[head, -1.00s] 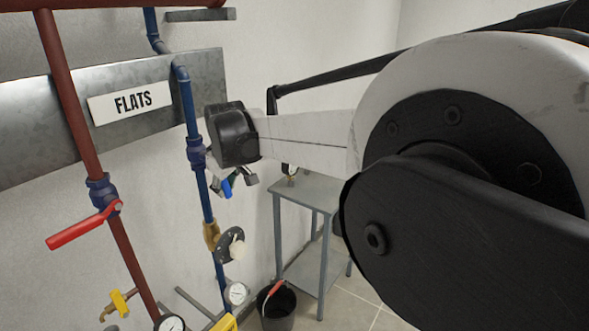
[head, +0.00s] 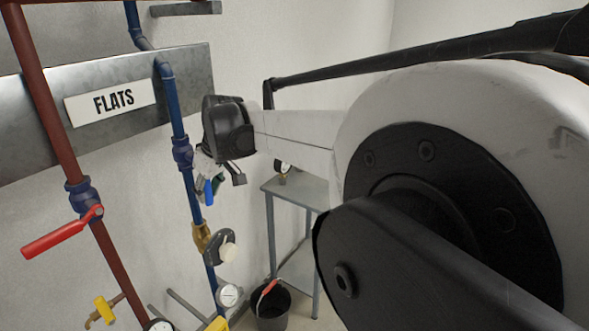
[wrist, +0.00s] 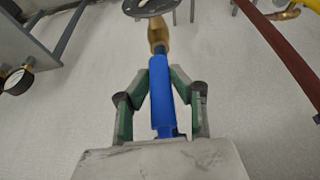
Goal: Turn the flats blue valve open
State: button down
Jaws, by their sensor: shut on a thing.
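The FLATS sign (head: 114,100) hangs on a metal panel at the left in the head view. A blue pipe (head: 171,100) runs down beside it, with a dark blue valve body (head: 182,152) on it. The valve's blue handle (head: 208,191) points down close beside the pipe. My gripper (head: 212,181) is at this handle, below my dark wrist. In the wrist view, my gripper's green-padded fingers (wrist: 157,92) are on both sides of the long blue handle (wrist: 161,100), shut on it. My wrist and fingers partly hide where the handle joins the valve.
A red pipe (head: 50,110) with a red lever (head: 62,233) stands left. A grey table (head: 297,190) and a black bucket (head: 272,307) stand right of the pipe.

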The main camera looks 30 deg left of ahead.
jog(key=c, duration=1.5)
grip_release()
jog(key=shift+s, duration=0.2)
jog(key=shift+c, duration=0.2)
jog(key=shift+w, duration=0.1)
jog(key=v, duration=1.2)
jog(key=w+d+m+t+b, duration=0.1)
jog(key=w+d+m, duration=0.1)
jog(key=w+d, duration=0.55)
jog(key=w+d+m+t+b, duration=0.1)
jog(key=w+d, duration=0.4)
jog(key=d, duration=0.5)
jog(key=d+r+m+t+h, duration=0.15)
jog(key=d+m, duration=0.25)
jog(key=d, duration=1.6)
jog(key=s+d+f+m+t+p, duration=0.15)
jog(key=s+d, duration=0.25)
jog(key=d, duration=0.4)
jog(key=s+d+f+m+t, duration=0.1)
jog(key=s+d+f+m, duration=0.15)
jog(key=d, duration=0.65)
jog(key=s+d+f+m+h, duration=0.1)
jog(key=s+d+f+m, duration=0.2)
jog(key=s+d, duration=0.3)
jog(key=s+d+f+m+t+h, duration=0.1)
jog(key=s+d+f+m+h, duration=0.1)
jog(key=s+d+f, duration=0.3)
jog(key=s+d+m, duration=0.1)
jog(key=s+d, duration=0.1)
jog(key=shift+d+f, duration=0.35)
